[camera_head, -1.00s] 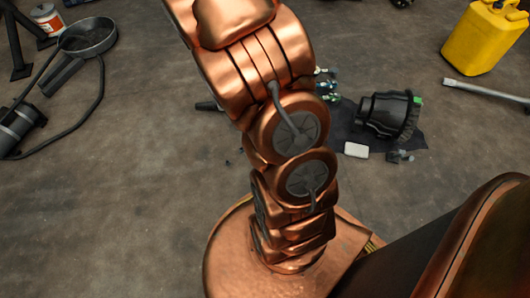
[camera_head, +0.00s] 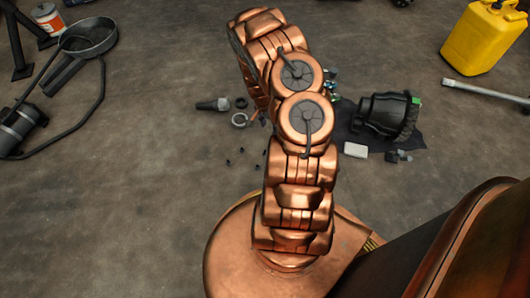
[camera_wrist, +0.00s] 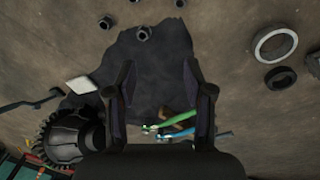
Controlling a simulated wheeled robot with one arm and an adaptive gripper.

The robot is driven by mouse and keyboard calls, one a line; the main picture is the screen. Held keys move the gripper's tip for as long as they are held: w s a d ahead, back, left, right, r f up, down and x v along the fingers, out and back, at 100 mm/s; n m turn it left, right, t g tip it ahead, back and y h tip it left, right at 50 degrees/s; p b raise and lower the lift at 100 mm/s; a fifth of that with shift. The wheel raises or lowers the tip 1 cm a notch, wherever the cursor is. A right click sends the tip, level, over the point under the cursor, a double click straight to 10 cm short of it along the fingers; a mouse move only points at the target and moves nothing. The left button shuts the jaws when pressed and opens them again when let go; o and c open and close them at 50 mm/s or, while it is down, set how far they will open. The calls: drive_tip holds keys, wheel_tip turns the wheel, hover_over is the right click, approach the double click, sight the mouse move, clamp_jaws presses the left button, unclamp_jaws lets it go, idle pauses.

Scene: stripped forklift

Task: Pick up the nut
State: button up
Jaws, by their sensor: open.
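Several small dark hex nuts lie on the floor. In the wrist view one nut (camera_wrist: 143,33) sits at the cloth's upper edge, another nut (camera_wrist: 105,22) lies to its left, and a third nut (camera_wrist: 180,3) is at the top edge. I cannot tell which one the task names. My gripper (camera_wrist: 158,64) is open, with nothing between its fingers, and points over a dark cloth (camera_wrist: 155,60). The nuts lie beyond the fingertips, apart from them. In the head view, small dark pieces (camera_head: 228,162) lie left of my arm, which hides the gripper.
A large metal ring (camera_wrist: 275,45) and a smaller dark ring (camera_wrist: 280,77) lie right. A white block (camera_wrist: 82,85) and a black geared part (camera_wrist: 70,135) are left. Green and blue tools (camera_wrist: 175,127) lie between the fingers' bases. A yellow canister (camera_head: 487,35) stands far right.

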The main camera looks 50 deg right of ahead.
sight(266, 150)
drive_tip(key=shift+w+a+f+m+t+y+b, duration=0.2)
drive_tip(key=shift+f+m+b, duration=0.5)
drive_tip(key=shift+f, duration=2.5)
drive_tip(key=shift+a+f+m+t+y+b, duration=0.25)
drive_tip(key=shift+f+b, duration=0.8)
drive_tip(key=shift+f, duration=2.2)
drive_tip(key=shift+w+a+f+m+t+y+b, duration=0.1)
drive_tip(key=shift+a+f+m+t+b, duration=0.45)
drive_tip(key=shift+f, duration=2.65)
drive_tip(key=shift+d+b, duration=0.25)
drive_tip(key=shift+b, duration=0.05)
drive_tip(key=shift+c, duration=0.3)
clamp_jaws()
drive_tip(key=shift+r, duration=0.15)
